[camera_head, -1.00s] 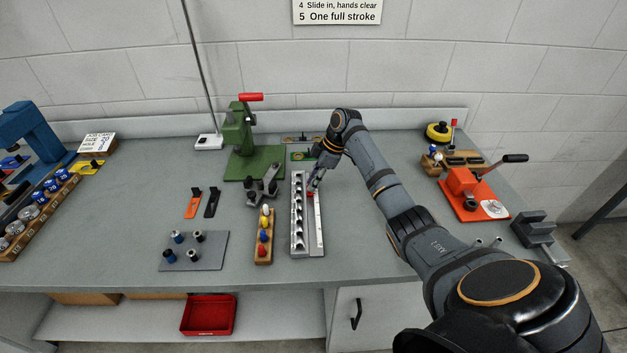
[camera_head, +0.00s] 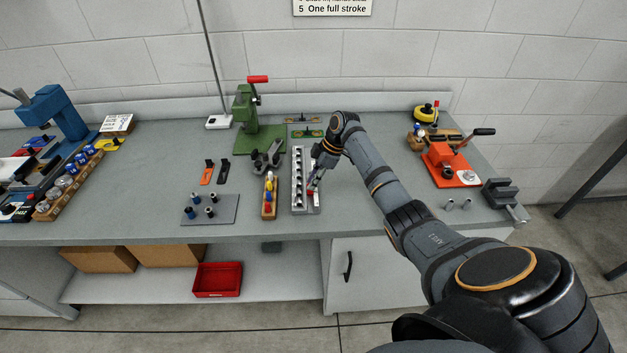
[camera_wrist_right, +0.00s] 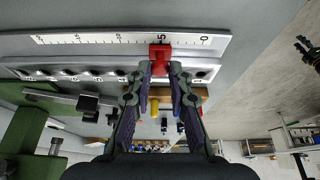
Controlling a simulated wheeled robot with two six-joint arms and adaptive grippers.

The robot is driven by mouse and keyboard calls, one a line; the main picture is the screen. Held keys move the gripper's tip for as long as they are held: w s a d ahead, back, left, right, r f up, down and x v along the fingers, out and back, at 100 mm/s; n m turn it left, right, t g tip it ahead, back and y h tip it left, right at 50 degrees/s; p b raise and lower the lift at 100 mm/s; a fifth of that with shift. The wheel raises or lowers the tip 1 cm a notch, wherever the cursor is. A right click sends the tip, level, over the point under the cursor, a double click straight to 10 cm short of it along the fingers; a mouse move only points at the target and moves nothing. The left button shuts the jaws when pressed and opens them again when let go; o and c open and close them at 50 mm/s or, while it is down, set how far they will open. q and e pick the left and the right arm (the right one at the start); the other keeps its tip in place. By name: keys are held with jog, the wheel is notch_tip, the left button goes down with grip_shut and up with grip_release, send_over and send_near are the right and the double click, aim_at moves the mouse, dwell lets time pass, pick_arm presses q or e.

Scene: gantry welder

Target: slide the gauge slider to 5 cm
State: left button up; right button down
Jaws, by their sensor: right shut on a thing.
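The gauge slider (camera_wrist_right: 160,58) is a small red block on a white ruled scale (camera_wrist_right: 110,40) in the right wrist view. It also shows as a red spot (camera_head: 311,191) in the head view, on the strip beside a row of sockets. My right gripper (camera_wrist_right: 160,70) is shut on the slider, one finger on each side. It also shows in the head view (camera_head: 313,186).
A wooden block with coloured pegs (camera_head: 269,197) stands just left of the gauge. A green press (camera_head: 250,125) is behind it. An orange clamp tool (camera_head: 450,168) is at the right. The bench is clear between the gauge and that tool.

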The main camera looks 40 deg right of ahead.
jog(key=c, duration=1.3)
grip_release()
jog(key=shift+c, duration=0.2)
jog(key=shift+o, duration=0.7)
pick_arm(q)
jog(key=shift+s, duration=0.2)
pick_arm(e)
jog(key=v, duration=1.2)
pick_arm(q)
jog(key=shift+d, duration=0.1)
pick_arm(e)
jog(key=shift+s, duration=0.1)
